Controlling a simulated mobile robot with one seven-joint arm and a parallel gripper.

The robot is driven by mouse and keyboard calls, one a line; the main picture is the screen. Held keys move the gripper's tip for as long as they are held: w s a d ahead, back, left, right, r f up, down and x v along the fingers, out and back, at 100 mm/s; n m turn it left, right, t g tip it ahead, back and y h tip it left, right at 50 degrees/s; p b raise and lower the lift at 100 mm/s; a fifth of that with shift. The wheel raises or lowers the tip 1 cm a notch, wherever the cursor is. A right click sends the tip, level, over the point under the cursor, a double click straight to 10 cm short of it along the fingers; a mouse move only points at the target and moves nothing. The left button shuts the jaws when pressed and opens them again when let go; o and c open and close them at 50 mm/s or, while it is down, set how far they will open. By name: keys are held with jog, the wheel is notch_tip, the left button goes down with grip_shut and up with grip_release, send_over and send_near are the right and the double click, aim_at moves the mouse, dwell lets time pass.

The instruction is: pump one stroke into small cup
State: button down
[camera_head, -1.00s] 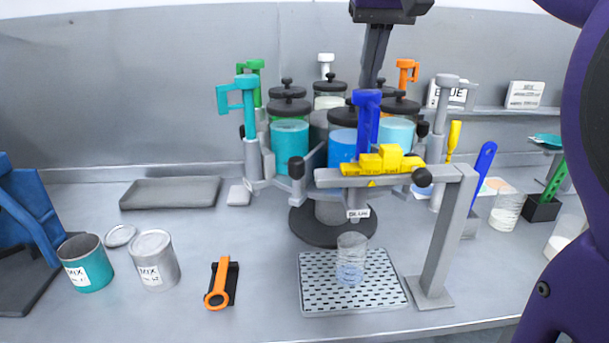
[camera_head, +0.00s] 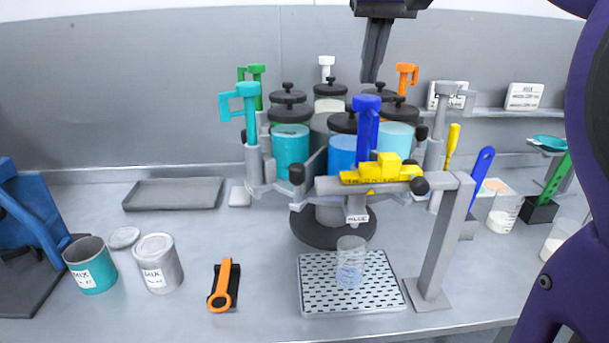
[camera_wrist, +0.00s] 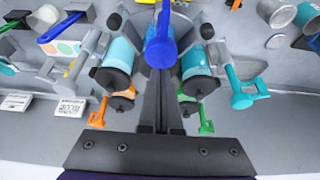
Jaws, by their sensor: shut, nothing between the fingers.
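The blue pump (camera_head: 367,122) stands on the front of the drum carousel, its head up, with a grey nozzle labelled BLUE (camera_head: 357,218) below. A small clear cup (camera_head: 351,262) stands upright on the perforated tray (camera_head: 318,290), under or nearly under that nozzle; its lower part looks bluish. My gripper (camera_head: 370,78) is shut and empty, pointing down above and apparently behind the blue pump head. In the wrist view the closed fingers (camera_wrist: 158,120) point toward the blue pump head (camera_wrist: 160,48); contact cannot be told.
A grey arm with a yellow block (camera_head: 385,168) crosses in front of the blue pump. Other pumps, such as teal (camera_head: 245,100) and orange (camera_head: 404,75), ring the carousel.

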notch_tip(320, 180, up, 2)
jog(key=shift+r+p, duration=0.15)
jog(key=shift+p, duration=0.65)
jog(key=shift+r, duration=1.65)
